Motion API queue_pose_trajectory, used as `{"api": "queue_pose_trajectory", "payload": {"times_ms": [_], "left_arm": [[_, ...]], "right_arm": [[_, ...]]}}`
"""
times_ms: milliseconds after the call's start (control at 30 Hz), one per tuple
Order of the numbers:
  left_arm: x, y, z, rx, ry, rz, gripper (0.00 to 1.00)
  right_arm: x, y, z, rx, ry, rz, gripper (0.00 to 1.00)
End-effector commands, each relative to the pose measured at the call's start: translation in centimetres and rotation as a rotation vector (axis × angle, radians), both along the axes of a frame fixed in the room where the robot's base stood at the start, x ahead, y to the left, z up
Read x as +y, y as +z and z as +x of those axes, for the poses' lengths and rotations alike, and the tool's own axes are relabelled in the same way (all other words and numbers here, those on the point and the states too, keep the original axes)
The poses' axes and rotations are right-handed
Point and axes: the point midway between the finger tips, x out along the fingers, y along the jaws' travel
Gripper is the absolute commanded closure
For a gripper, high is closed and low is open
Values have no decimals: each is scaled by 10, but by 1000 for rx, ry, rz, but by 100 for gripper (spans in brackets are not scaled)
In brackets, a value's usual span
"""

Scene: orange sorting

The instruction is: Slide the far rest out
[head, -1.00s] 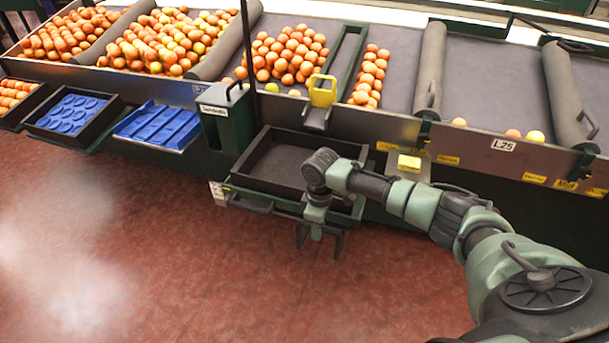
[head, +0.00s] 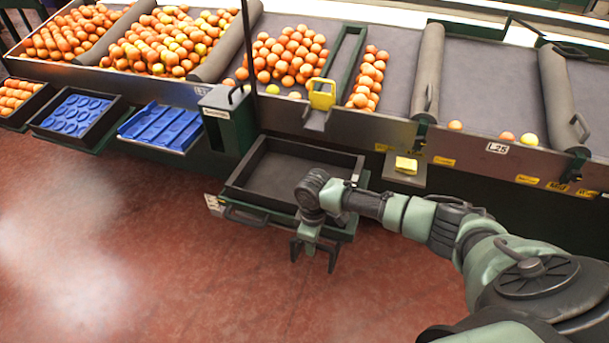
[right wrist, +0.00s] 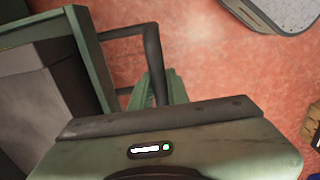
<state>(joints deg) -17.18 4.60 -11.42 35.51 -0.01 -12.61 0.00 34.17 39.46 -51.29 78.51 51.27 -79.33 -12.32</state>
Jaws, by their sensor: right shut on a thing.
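The rest (head: 345,232) is a green-edged sliding shelf standing out from under the sorting bench. A dark, empty, shallow tray (head: 258,201) sits on it. In the right wrist view, the rest's green edge (right wrist: 88,62) and its dark bar handle (right wrist: 152,55) show at the left and middle. My right gripper (head: 313,258) points down at the rest's front right and is shut on the handle; the wrist housing hides part of the grip. My left gripper is not in view.
Blue trays (head: 160,127) stand on rests to the left. A small shelf with a yellow pad (head: 406,165) is right of the dark tray. A green post unit (head: 228,118) stands behind left. Oranges (head: 285,55) lie on the bench. The red floor in front is clear.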

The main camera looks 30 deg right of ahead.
Motion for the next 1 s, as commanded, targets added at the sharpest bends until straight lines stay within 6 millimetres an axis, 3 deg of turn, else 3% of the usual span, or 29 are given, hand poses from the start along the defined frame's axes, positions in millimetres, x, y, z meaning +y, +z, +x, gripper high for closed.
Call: {"api": "queue_pose_trajectory", "payload": {"times_ms": [967,1000], "left_arm": [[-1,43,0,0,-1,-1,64],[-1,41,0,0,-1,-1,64]], "right_arm": [[39,0,-35,7,2,2,100],[38,-2,-34,6,1,1,73]]}}
